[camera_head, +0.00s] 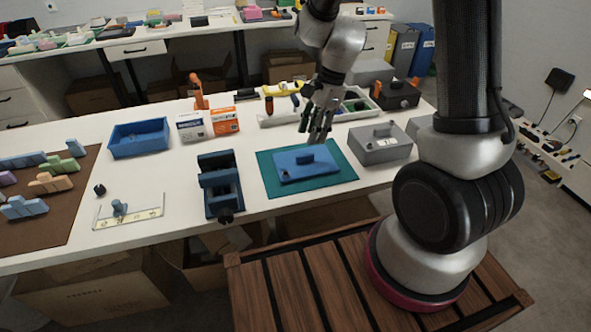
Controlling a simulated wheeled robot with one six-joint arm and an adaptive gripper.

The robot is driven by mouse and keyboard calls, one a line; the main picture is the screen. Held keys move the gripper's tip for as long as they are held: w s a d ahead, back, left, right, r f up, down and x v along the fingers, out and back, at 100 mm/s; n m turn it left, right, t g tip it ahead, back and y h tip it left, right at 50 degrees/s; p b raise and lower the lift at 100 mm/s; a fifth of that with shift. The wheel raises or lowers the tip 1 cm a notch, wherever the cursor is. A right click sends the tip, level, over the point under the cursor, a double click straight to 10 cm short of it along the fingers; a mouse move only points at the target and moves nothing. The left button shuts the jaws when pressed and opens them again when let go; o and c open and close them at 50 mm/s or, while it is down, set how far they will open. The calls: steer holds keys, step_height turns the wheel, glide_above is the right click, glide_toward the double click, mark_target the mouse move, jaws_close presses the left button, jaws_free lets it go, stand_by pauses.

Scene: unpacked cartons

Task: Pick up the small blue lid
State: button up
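A blue flat piece with a raised handle block (290,174), which looks like the small blue lid, lies on a green mat (343,176) near the table's front. A small dark round spot shows at its left end. My gripper (315,132) hangs above and behind the blue piece, fingers pointing down, apart from it. The fingers look spread, with nothing visible between them. Exact height above the table is hard to tell.
A dark blue vise-like device (221,185) stands left of the mat; a grey box with a handle (380,146) stands right. Behind are a white tray (271,120), two small cartons (208,124) and a blue bin (140,150). A brown mat with blocks (62,225) lies left.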

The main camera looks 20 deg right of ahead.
mark_target(305, 154)
steer(key=shift+w+f+m, duration=0.1)
steer(key=shift+w+m, duration=0.1)
steer(key=shift+m, duration=0.5)
steer(key=shift+a+f, duration=0.1)
steer(key=shift+f, duration=0.25)
steer(key=x, duration=0.7)
steer(key=shift+d, duration=0.2)
jaws_close()
